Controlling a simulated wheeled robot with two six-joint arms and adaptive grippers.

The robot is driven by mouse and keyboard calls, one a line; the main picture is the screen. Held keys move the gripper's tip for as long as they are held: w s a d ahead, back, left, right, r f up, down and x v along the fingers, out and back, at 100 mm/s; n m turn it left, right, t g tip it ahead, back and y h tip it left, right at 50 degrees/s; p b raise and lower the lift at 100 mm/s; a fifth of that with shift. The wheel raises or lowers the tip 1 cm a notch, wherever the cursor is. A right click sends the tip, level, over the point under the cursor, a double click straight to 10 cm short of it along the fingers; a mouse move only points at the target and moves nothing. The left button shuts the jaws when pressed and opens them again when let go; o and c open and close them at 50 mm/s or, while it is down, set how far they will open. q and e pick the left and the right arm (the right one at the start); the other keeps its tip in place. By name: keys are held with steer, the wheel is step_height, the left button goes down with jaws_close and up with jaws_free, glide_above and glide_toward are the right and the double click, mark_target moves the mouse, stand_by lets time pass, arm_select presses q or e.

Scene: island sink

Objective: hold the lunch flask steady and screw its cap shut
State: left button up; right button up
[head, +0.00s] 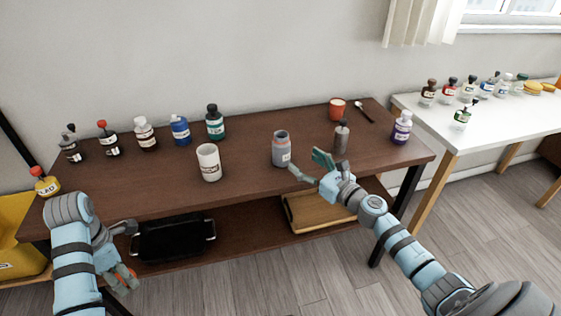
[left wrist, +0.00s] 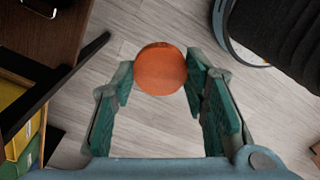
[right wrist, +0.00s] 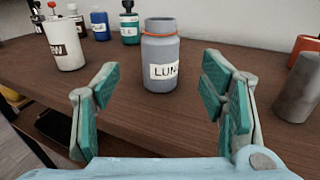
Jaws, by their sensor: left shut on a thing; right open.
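The lunch flask (head: 281,152) is a grey bottle with a white label, upright on the brown table near its front edge. In the right wrist view the flask (right wrist: 161,62) is uncapped, with an orange ring below its neck and a partly readable label. My right gripper (head: 311,168) is open, its fingers apart and pointing at the flask without touching it. My left gripper (head: 124,277) is shut on the orange round cap (left wrist: 160,69), held low in front of the table's left end, away from the flask.
A white labelled cup (head: 208,163) stands left of the flask. A grey dispenser (head: 341,138) and an orange cup (head: 337,110) stand to its right. Several bottles line the table's back left. A black tray (head: 174,240) sits on the lower shelf. The table around the flask is clear.

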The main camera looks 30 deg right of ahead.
arm_select(q)
steer(key=shift+s+r, duration=0.1)
arm_select(e)
steer(key=shift+s, duration=0.1)
steer(key=shift+a, duration=0.1)
